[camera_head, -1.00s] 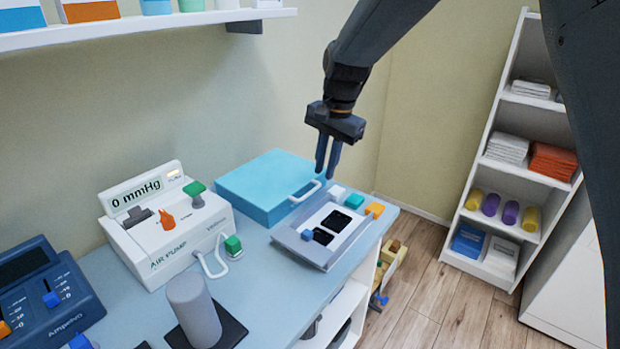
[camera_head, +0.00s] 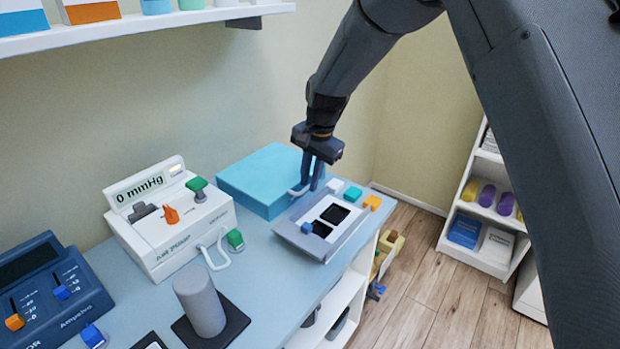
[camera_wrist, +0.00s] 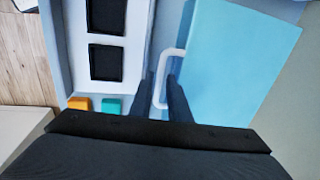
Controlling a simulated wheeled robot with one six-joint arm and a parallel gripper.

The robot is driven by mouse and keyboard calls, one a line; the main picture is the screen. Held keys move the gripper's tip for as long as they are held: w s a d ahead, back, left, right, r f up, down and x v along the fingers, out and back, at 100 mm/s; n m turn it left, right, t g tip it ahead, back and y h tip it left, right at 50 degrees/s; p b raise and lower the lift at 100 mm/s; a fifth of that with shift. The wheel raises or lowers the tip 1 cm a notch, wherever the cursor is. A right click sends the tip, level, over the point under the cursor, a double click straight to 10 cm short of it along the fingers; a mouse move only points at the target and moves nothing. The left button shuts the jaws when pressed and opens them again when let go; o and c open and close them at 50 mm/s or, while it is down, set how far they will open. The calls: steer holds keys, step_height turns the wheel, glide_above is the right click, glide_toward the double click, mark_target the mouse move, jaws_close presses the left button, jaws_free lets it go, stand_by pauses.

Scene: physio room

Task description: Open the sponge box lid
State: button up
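The sponge box is a flat turquoise box with a closed lid (camera_head: 258,178) at the back of the blue-grey table. A white bar handle (camera_head: 297,192) sticks out from its side facing the tray; it also shows in the wrist view (camera_wrist: 162,82). My gripper (camera_head: 311,187) points down at the handle. In the wrist view, the two dark fingers (camera_wrist: 161,84) are on either side of the handle bar, with gaps visible, so the gripper looks open. The fingers hide part of the handle in the head view.
A grey tray (camera_head: 280,227) with dark pads and small coloured blocks lies close beside the box. A white air pump (camera_head: 170,240) and a grey cylinder (camera_head: 199,302) stand to the left. A wall shelf (camera_head: 150,27) hangs above. The table's right edge is near the tray.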

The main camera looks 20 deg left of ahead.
steer(key=shift+c, duration=0.3)
jaws_close()
stand_by(1.1)
